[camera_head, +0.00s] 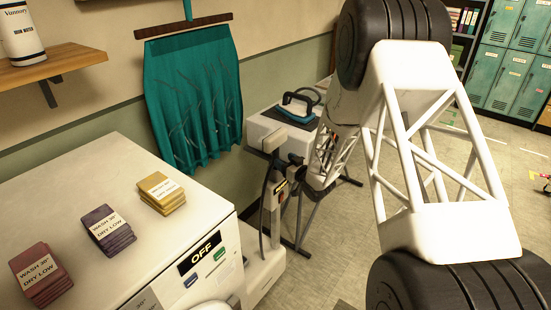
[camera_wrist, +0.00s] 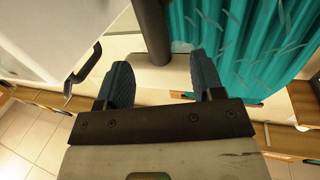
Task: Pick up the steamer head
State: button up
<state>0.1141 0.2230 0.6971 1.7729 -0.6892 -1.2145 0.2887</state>
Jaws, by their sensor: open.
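In the wrist view my gripper (camera_wrist: 160,60) is open, with its two blue-grey fingers apart. A dark upright post (camera_wrist: 151,25) with a wide pale piece (camera_wrist: 165,76) at its lower end shows between and beyond the fingers. This may be the steamer head, but I cannot be sure, nor tell whether it touches the fingers. In the head view a white floor unit (camera_head: 262,275) with a dark hose (camera_head: 264,200) stands beside the washing machine. My arm reaches toward its upper part, where the gripper and steamer head are not clearly distinguishable.
A teal cloth (camera_head: 192,95) hangs on the wall; it also shows in the wrist view (camera_wrist: 235,40). An iron (camera_head: 298,100) rests on a white station behind my arm. The washing machine (camera_head: 75,190) carries several card stacks. Open floor (camera_head: 335,262) lies to the right.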

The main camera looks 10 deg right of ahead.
aim_at(278, 154)
jog(key=shift+w+a, duration=0.3)
jog(key=shift+w, duration=0.3)
jog(key=shift+x, duration=2.6)
jog(key=shift+d, duration=0.15)
jog(key=shift+w, duration=0.1)
grip_shut()
